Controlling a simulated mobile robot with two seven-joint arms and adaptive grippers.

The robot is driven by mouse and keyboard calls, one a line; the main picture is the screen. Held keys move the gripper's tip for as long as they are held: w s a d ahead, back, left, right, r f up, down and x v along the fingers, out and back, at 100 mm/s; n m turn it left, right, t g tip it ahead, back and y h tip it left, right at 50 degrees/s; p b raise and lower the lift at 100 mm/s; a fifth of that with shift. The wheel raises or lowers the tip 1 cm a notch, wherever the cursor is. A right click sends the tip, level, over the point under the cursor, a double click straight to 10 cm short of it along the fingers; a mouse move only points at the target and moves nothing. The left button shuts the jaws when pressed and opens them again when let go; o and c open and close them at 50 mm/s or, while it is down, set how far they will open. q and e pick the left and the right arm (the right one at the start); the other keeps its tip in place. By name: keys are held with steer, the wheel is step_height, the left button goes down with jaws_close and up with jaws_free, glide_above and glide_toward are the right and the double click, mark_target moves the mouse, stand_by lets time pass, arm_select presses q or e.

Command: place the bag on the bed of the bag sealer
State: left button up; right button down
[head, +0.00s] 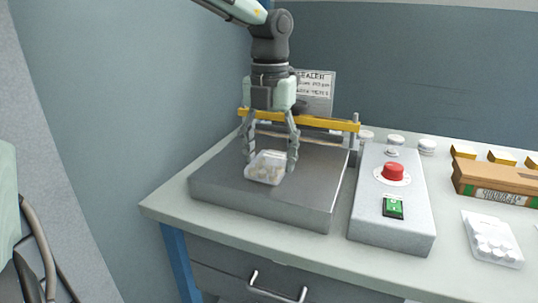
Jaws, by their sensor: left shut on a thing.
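My left gripper (271,157) points down over the bag sealer's flat grey bed (230,191). Its two fingers are on either side of a small clear bag (265,169) with pale round contents, and it is shut on the bag. The bag is at the bed's surface or just above it; I cannot tell whether it touches. The sealer's yellow bar (330,122) spans the back of the bed. My right gripper is not in view.
A control box (393,219) with a red button (393,172) and a green switch (393,208) stands right of the bed. Farther right are another filled bag (491,240), a brown carton (493,182) and white round caps (427,146). A sign (316,91) stands behind the bar.

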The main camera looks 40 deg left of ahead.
mark_target(270, 160)
arm_select(q)
steer(key=shift+f, duration=0.1)
steer(key=o, duration=1.2)
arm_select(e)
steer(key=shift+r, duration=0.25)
arm_select(q)
steer(key=shift+r, duration=0.6)
step_height(270, 160, up, 11)
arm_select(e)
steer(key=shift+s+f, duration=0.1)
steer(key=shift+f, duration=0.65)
